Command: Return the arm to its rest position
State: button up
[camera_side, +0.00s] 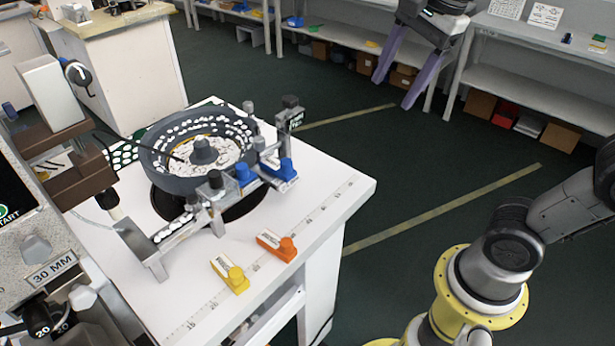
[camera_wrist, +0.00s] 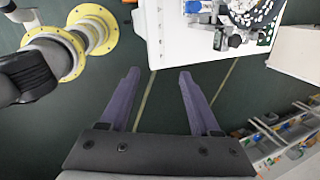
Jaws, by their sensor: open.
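My gripper (camera_side: 403,80) shows at the top right of the side view, raised in the air and well apart from the white table. Its two purple fingers point down, stand apart and hold nothing. In the wrist view my gripper (camera_wrist: 158,80) also shows open, with dark green floor between the fingers. The white work table (camera_side: 345,195) stands left of it in the side view.
A grey bowl feeder (camera_side: 160,158) with white pieces stands on the table. A yellow block (camera_side: 230,275) and an orange block (camera_side: 277,244) lie near the table's front edge. Shelves (camera_side: 540,97) stand behind my gripper. Open floor (camera_side: 430,180) lies right of the table.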

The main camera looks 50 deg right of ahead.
jog(key=s+d+f+n+t, duration=0.1)
jog(key=s+f+n, duration=0.3)
jog(key=n, duration=0.5)
jog(key=s+f+n+t, duration=0.1)
jog(key=s+f+n, duration=0.2)
jog(key=f+n, duration=0.4)
jog(key=n, duration=0.3)
jog(key=shift+s+d+n, duration=0.3)
jog(key=shift+s+d, duration=0.05)
jog(key=shift+s, duration=0.05)
